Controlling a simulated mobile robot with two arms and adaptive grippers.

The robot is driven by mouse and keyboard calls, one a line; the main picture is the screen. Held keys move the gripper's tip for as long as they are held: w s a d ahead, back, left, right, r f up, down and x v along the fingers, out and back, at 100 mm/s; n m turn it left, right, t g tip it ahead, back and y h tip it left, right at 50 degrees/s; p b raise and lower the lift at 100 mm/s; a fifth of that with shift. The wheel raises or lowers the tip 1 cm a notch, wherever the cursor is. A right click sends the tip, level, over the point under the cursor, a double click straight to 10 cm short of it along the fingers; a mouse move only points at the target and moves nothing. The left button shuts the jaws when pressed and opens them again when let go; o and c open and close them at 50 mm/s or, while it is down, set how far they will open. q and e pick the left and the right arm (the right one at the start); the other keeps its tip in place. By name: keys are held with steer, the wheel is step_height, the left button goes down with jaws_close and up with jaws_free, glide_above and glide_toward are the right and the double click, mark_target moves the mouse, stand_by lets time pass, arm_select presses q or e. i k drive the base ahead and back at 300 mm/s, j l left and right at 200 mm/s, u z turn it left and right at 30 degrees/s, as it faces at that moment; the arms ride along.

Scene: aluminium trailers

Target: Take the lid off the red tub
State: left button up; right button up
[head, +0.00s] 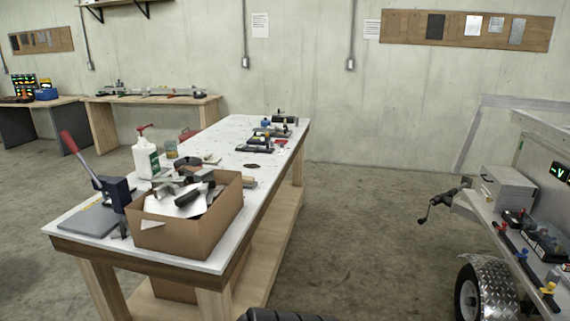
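I cannot pick out a red tub with a lid for certain. A small red object (188,134) shows on the far left edge of the white-topped workbench (225,150), behind a white pump bottle. It is too small and partly hidden to tell whether it is the tub or has a lid. Neither of my grippers is in view.
An open cardboard box (185,235) full of parts stands at the bench's near end, beside a red-handled lever press (95,175). The white bottle (145,158) has a red pump. A trailer (490,225) stands at right. Floor between bench and trailer is clear.

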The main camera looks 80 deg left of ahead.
mark_target(188, 160)
steer(key=u, duration=0.45)
steer(key=j+u, duration=0.1)
steer(key=u, duration=1.35)
steer(key=j+u, duration=0.1)
steer(key=u, duration=0.8)
steer(key=i+u, duration=0.1)
steer(key=u, duration=0.85)
steer(key=i+j+u, duration=0.2)
steer(key=u, duration=0.15)
steer(key=i+u, duration=1.2)
steer(key=i, duration=1.8)
steer(key=i+l+z, duration=0.1)
steer(key=i+z, duration=0.4)
steer(key=i+j+z, duration=0.1)
steer(key=i+z, duration=0.35)
steer(key=i+j+z, duration=0.25)
steer(key=i+z, duration=0.25)
steer(key=i+l+z, duration=0.15)
steer(key=i+z, duration=0.2)
steer(key=i+l+z, duration=0.1)
steer(key=i+z, duration=0.6)
steer(key=i+u, duration=0.15)
steer(key=i, duration=0.8)
steer(key=i+u, duration=0.15)
steer(key=i, duration=0.8)
